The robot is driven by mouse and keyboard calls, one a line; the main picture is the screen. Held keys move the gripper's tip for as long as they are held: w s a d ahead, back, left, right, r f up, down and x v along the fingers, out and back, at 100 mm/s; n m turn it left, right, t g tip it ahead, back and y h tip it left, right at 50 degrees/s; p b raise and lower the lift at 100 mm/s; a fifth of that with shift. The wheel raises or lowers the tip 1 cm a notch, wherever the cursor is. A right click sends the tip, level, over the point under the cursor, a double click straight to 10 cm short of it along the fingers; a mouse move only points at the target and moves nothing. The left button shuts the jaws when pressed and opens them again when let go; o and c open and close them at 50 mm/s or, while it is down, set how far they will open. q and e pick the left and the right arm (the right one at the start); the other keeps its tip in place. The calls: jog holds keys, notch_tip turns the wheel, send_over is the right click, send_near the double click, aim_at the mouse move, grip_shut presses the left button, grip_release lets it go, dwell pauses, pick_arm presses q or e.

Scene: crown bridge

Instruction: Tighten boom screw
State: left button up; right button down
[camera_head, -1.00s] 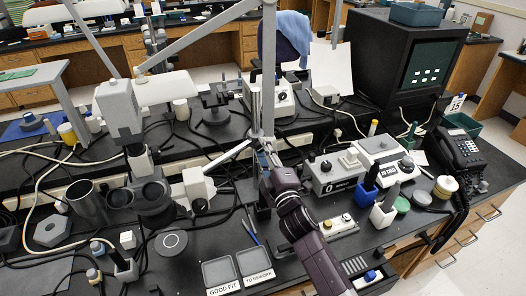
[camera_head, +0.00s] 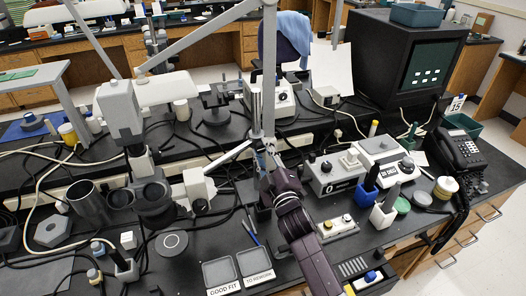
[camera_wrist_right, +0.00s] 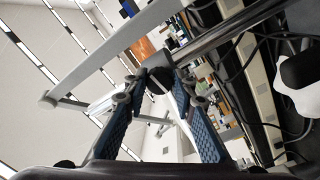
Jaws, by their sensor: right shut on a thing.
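The microscope boom stand has a pale upright post (camera_head: 268,70) and a long boom arm (camera_head: 205,38) reaching to the left. My right gripper (camera_head: 267,150) is low on the post, beside the clamp area, with its arm coming up from the bottom. The screw is mostly hidden in the head view by the gripper. My left gripper is not in view.
The microscope head (camera_head: 120,110) stands left of the post. Two grey trays (camera_head: 220,273) labelled GOOD FIT and TO REWORK lie in front. A grey control box (camera_head: 335,178) stands close to the right of my arm. Cables and small tools crowd the bench.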

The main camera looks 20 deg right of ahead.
jog(key=c, duration=1.9)
grip_release()
jog(key=shift+s, duration=0.15)
jog(key=s, duration=1.1)
jog(key=shift+s+f, duration=0.4)
